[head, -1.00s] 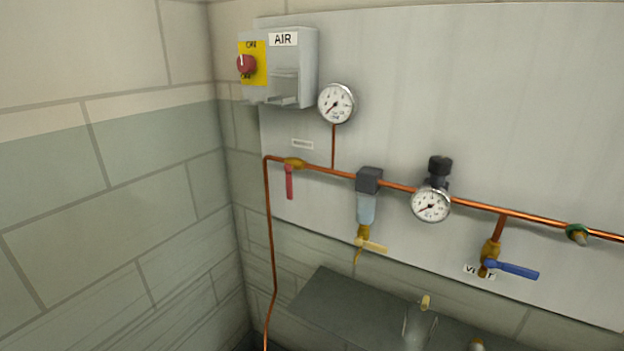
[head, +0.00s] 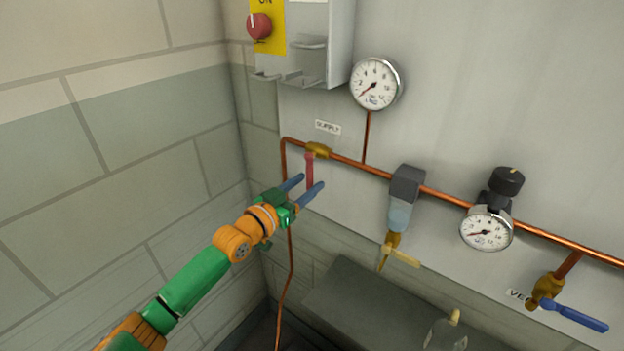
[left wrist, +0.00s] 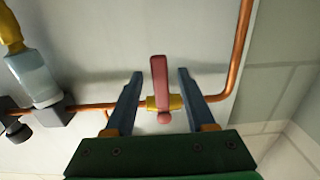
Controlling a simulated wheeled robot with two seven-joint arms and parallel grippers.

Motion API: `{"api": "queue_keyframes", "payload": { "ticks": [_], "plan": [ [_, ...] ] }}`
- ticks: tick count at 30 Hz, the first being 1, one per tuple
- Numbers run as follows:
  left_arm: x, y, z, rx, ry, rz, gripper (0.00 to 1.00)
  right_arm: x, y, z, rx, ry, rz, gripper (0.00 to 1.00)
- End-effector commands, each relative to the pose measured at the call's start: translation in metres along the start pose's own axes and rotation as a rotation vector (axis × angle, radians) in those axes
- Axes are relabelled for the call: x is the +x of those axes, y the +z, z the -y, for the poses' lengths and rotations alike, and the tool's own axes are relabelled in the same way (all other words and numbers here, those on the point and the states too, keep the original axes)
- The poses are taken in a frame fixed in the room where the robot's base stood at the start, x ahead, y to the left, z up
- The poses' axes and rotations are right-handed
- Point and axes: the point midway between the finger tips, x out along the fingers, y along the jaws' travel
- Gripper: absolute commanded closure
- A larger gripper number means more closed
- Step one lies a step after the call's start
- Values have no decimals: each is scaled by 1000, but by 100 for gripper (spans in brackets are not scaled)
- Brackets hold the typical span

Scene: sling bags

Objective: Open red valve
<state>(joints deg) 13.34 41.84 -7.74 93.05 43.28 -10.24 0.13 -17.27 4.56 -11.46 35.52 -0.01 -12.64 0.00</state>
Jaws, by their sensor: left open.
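The red valve handle (head: 309,172) hangs straight down from a brass valve body (head: 319,150) on the copper pipe, below the SUPPLY label. My left gripper (head: 308,186) is open at the handle in the head view, with one blue finger on each side. In the left wrist view the red handle (left wrist: 160,82) stands between the two spread fingers of the left gripper (left wrist: 158,74), with a gap on both sides. The fingers do not appear to touch it. My right gripper is in neither view.
A round gauge (head: 376,83) and a grey box with a red knob (head: 259,26) sit above. A filter (head: 404,195), a regulator gauge (head: 487,229) and a blue-handled valve (head: 575,312) are to the right. A dark bench (head: 350,300) stands below.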

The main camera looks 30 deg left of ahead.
Motion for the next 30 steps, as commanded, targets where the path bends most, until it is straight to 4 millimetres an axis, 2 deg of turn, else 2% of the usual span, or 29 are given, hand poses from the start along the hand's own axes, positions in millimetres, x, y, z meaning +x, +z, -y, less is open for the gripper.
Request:
{"api": "queue_keyframes", "payload": {
  "ticks": [6, 13, 14, 19, 20, 30],
  "plan": [
    [15, 0, 0, 1, 0, 1, 45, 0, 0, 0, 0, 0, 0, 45],
    [16, 1, 0, 1, 0, 2, 45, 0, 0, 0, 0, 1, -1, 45],
    [16, 1, 0, 1, 0, 2, 50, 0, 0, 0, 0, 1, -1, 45],
    [16, 1, 0, 1, 0, 2, 96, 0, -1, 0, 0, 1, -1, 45],
    [16, 1, 0, 1, -1, 2, 100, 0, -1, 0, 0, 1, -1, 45],
    [16, 1, 0, 1, -1, 2, 100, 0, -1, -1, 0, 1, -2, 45]
  ]
}}
